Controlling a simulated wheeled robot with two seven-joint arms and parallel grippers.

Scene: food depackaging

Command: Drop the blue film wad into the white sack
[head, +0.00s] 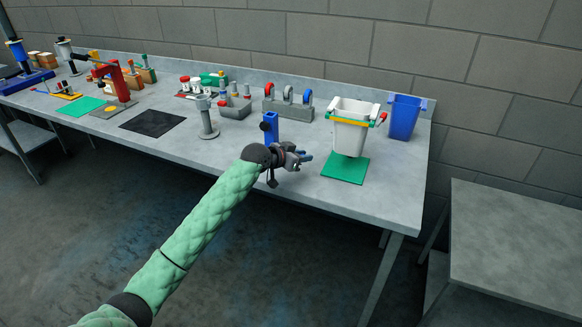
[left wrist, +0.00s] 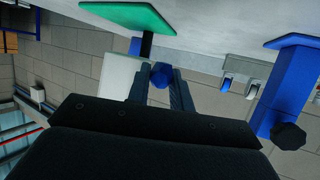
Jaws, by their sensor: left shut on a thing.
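My left gripper (head: 303,158) is shut on the blue film wad (left wrist: 161,75), which sits between the two dark fingertips in the left wrist view. In the head view the wad is too small to tell clearly from the fingers. The white sack (head: 349,138) hangs open at the top, with a yellow band and red and green parts at its rim, above a green mat (head: 345,170). The gripper is left of the sack and apart from it. A pale shape behind the fingers in the left wrist view may be the sack. My right gripper is out of view.
A blue bin (head: 404,118) stands right of the sack. A blue post with a dark knob (head: 270,127) stands just behind the gripper. A grey holder with several rings (head: 288,103) and a grey post (head: 206,118) stand farther left on the grey table (head: 240,155).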

